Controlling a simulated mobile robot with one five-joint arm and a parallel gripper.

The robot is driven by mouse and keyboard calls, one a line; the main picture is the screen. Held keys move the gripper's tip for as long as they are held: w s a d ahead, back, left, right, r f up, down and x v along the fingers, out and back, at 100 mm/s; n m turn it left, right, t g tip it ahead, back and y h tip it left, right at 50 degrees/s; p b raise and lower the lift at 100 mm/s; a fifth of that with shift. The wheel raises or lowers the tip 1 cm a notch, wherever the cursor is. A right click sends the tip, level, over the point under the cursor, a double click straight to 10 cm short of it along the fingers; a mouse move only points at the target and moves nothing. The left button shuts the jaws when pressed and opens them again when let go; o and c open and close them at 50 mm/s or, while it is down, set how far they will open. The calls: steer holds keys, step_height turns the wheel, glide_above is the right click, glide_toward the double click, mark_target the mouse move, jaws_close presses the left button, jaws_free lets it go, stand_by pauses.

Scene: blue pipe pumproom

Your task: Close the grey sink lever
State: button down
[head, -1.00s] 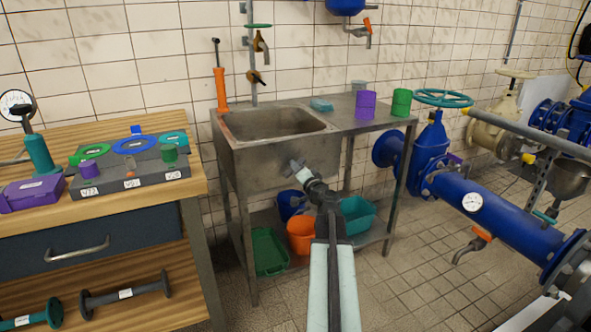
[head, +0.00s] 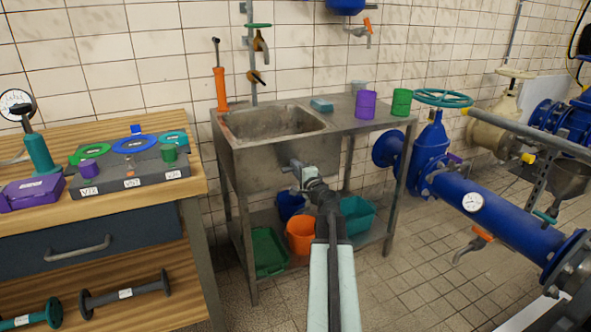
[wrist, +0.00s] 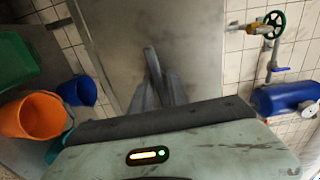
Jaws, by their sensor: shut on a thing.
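The steel sink (head: 265,157) stands against the tiled wall in the middle of the head view. The grey lever (head: 295,164) sits on the sink's front face, partly hidden by my gripper (head: 307,173). My gripper reaches up to it from below, and its jaws are shut on the lever. In the wrist view, my gripper (wrist: 156,88) points at the grey sink face, and a narrow grey bar, seemingly the lever (wrist: 151,58), stands between the fingers. The exact angle of the lever is hard to tell.
An orange bucket (head: 300,235), a blue bucket (head: 289,205), a green crate (head: 268,252) and a teal tub (head: 357,217) sit on the shelf below the sink. A workbench (head: 100,200) stands left. Blue piping (head: 500,215) runs at right. The tiled floor in front is open.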

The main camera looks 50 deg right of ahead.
stand_by(0.3)
steer(key=c, duration=1.5)
jaws_free()
